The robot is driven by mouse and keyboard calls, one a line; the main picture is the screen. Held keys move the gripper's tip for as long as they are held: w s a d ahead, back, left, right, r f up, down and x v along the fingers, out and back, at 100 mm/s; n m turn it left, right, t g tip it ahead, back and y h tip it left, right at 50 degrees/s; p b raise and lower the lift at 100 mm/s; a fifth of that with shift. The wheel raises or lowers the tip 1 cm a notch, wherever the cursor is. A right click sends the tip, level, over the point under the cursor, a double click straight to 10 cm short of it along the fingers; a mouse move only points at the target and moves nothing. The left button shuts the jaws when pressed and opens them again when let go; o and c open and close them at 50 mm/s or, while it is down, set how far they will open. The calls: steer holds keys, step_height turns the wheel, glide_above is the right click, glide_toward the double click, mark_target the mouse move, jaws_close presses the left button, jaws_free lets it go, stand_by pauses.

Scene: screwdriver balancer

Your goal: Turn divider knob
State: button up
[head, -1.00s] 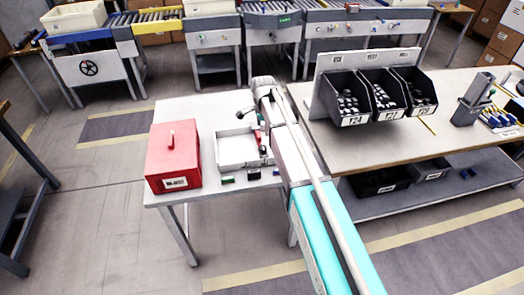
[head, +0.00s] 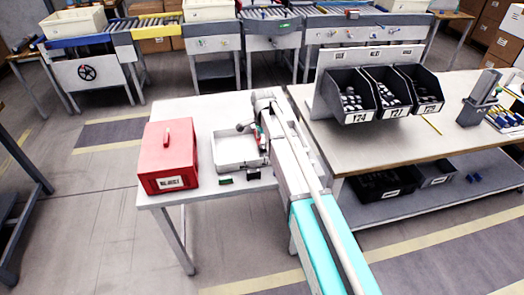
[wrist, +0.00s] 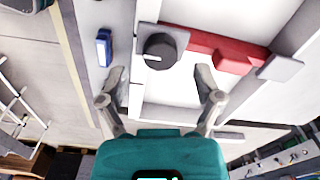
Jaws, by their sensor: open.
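The divider knob (wrist: 160,50) is a round black dial with a white pointer line, shown in the wrist view on a grey square plate. A red bar (wrist: 225,47) runs right from the plate across the white tray (wrist: 172,92). The same tray stands on the small table in the head view (head: 240,166). My gripper (wrist: 161,80) is open, its two fingers spread either side of the knob's line, and nothing is between them. In the wrist picture the fingertips lie just below the knob, apparently apart from it. In the head view my arm hides part of the tray's right side.
A red box with a label (head: 168,155) stands left of the tray. A small blue block (wrist: 104,47) lies beside the tray in the wrist view. Black bins (head: 350,97) stand on the bench at right. The small table (head: 195,108) is clear behind the tray.

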mark_target(263, 146)
steer(key=shift+f+b, duration=1.4)
steer(key=shift+f, duration=0.3)
steer(key=c, duration=1.1)
steer(key=shift+a, duration=0.3)
steer(key=shift+c, duration=0.3)
steer(key=shift+d, duration=0.25)
